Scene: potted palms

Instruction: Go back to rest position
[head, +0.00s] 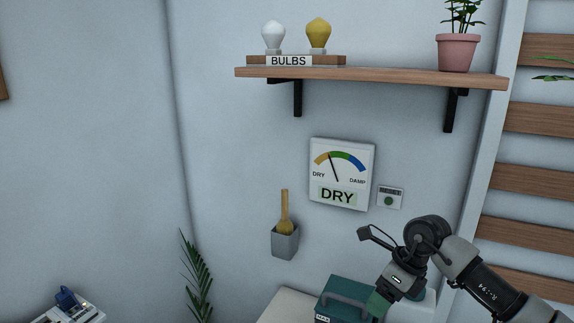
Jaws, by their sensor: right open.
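My right gripper (378,304) is at the lower right, on an arm that comes in from the right edge. It points down and to the left, with its tip in front of the right part of a teal box (336,303). I see nothing held in it, and it is open. Whether it touches the box I cannot tell. My left gripper is not in view.
A wooden shelf (400,77) holds a bulb stand (335,61) and a pink pot (457,52). Below are a gauge reading DRY (341,174), a small wall device (390,197) and a grey holder (285,242). A palm frond (197,280) rises lower left.

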